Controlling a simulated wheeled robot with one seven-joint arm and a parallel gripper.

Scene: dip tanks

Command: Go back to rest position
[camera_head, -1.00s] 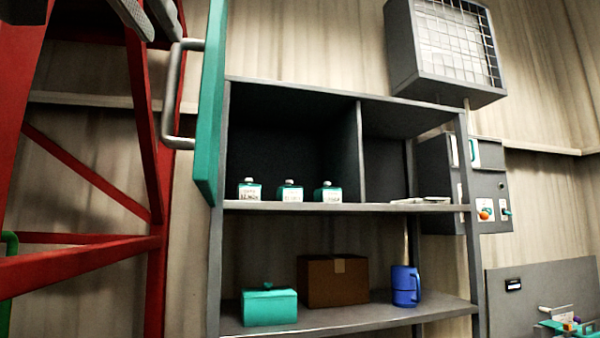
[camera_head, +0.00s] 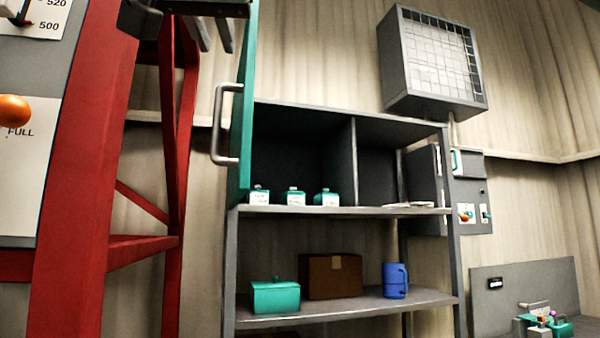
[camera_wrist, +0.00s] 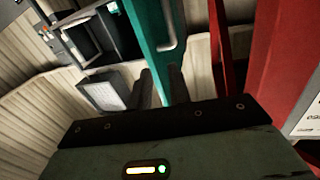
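My gripper (camera_head: 212,38) shows at the top of the head view, in front of the teal cabinet door (camera_head: 243,120). In the wrist view, its two dark fingers (camera_wrist: 160,80) stand apart with nothing between them. The teal door, with a grey bar handle (camera_head: 222,125), stands open at the left of the shelf unit. The door also shows beyond the fingers in the wrist view (camera_wrist: 146,35). The gripper is apart from the handle.
A red frame (camera_head: 75,200) stands close at left. A control box (camera_head: 470,190) hangs at right.

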